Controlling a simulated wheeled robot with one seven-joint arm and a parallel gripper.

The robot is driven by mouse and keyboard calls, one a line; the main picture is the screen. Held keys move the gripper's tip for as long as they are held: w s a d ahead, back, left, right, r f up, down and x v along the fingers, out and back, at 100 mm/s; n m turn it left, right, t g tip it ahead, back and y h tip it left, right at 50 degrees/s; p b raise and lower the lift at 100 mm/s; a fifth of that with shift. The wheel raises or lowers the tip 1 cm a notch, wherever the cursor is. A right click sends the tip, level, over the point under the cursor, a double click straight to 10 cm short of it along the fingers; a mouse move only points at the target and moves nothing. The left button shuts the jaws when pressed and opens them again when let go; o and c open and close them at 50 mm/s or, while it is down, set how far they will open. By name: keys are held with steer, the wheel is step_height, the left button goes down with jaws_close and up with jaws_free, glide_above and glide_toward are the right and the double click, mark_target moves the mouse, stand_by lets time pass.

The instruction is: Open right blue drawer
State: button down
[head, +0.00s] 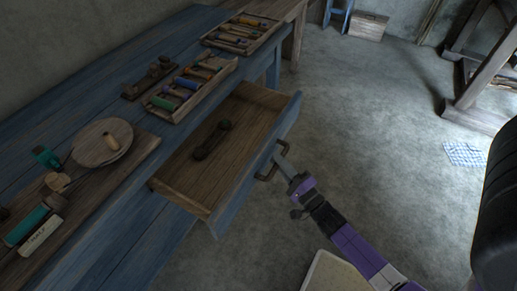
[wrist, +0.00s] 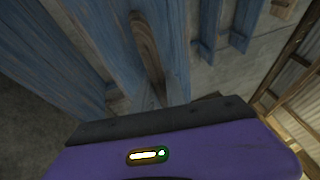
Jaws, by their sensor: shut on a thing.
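The blue drawer (head: 228,138) stands well out of the blue wooden table, its bare wood inside showing. A dark object with rounded ends (head: 211,139) lies in it. A dark handle (head: 265,177) sits on its blue front. My gripper (head: 281,163) is at this handle, outside the drawer front, and is shut on it. In the wrist view, a brown wooden bar that looks like the handle (wrist: 147,47) runs down from the top in front of blue boards.
The blue table (head: 96,91) carries trays of colored spools (head: 190,88), a round wooden disc (head: 102,142) and small tools. Grey floor (head: 360,120) is open to the right. Wooden loom frames and a crate (head: 368,25) stand at the back, with a checkered cloth (head: 464,154) on the floor.

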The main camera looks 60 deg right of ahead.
steer(key=s, duration=0.6)
steer(key=shift+f, duration=0.1)
steer(key=c, duration=1.4)
jaws_free()
steer(key=shift+o, duration=0.2)
steer(key=shift+s, duration=0.1)
steer(key=v, duration=0.7)
steer(key=shift+s, duration=0.35)
